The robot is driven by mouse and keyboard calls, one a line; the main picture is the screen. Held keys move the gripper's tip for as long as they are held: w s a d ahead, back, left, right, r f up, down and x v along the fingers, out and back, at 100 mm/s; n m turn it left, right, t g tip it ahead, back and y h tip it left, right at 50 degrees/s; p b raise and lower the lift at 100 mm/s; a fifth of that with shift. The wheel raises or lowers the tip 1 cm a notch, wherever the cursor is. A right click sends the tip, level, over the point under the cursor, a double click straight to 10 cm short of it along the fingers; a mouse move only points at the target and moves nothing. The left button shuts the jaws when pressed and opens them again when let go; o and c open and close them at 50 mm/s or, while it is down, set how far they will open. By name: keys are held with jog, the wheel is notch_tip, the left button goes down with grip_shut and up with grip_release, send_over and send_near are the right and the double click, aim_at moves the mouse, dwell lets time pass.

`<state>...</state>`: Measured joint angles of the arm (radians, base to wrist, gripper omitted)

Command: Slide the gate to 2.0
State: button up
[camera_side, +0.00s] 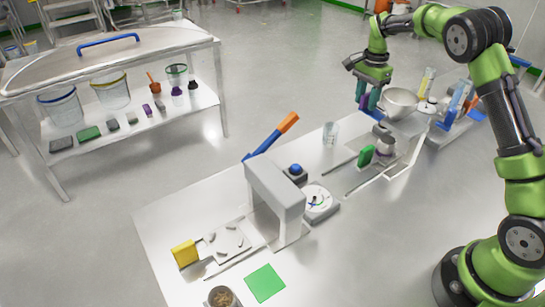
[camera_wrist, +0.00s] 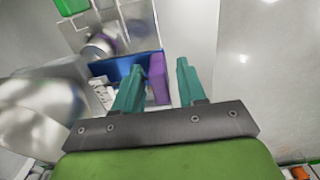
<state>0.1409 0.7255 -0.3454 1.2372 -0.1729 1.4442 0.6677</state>
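I cannot tell for certain which part is the gate, and no scale reading is legible. A green block (camera_side: 366,156) stands beside a metal rail fixture at the right part of the bench. A yellow block (camera_side: 185,253) stands at the edge of a metal plate (camera_side: 229,241) at the near left. My gripper (camera_side: 367,104) is above the bench's far end, left of a steel bowl (camera_side: 398,103). In the wrist view its teal fingers (camera_wrist: 157,75) are apart. A purple block (camera_wrist: 158,79) and a blue part (camera_wrist: 122,66) show between and beside them; contact is unclear. Green (camera_wrist: 72,5) shows at the top left.
A grey arch-shaped housing (camera_side: 272,192) stands mid-bench near a round dial (camera_side: 320,202), a blue button (camera_side: 295,170) and a blue-and-orange lever (camera_side: 271,136). A glass beaker (camera_side: 330,133) stands behind. A green square (camera_side: 265,283) lies in front. A table (camera_side: 140,118) holds buckets.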

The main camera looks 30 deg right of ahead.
grip_shut()
jog(key=shift+d, duration=1.55)
jog(key=shift+c, duration=0.5)
grip_release()
jog(key=shift+r, duration=0.1)
jog(key=shift+o, duration=1.1)
jog(key=shift+a, duration=0.1)
notch_tip(320, 180, up, 17)
